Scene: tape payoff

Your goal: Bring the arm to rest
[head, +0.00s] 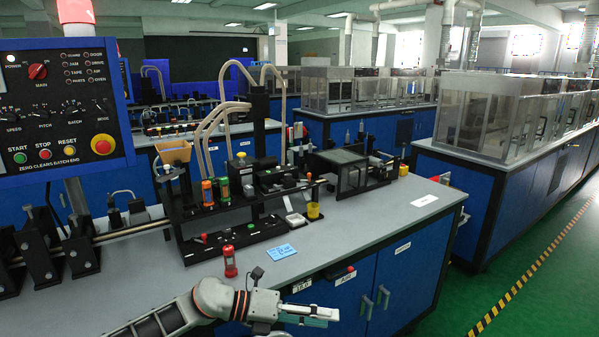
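My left arm comes in along the bottom edge, and its gripper (318,315) points right, in front of the bench's blue cabinet doors and below the bench top. I see it from the side, so whether its fingers are open or shut is unclear. Nothing shows clearly in it, and it is apart from the things on the bench. My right gripper is not in view.
The grey bench top (370,222) carries a black machine (265,180), a small red upright item (230,262) near the front edge and a blue card (282,251). A control panel (62,110) stands at left. Green floor (500,270) is clear at right.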

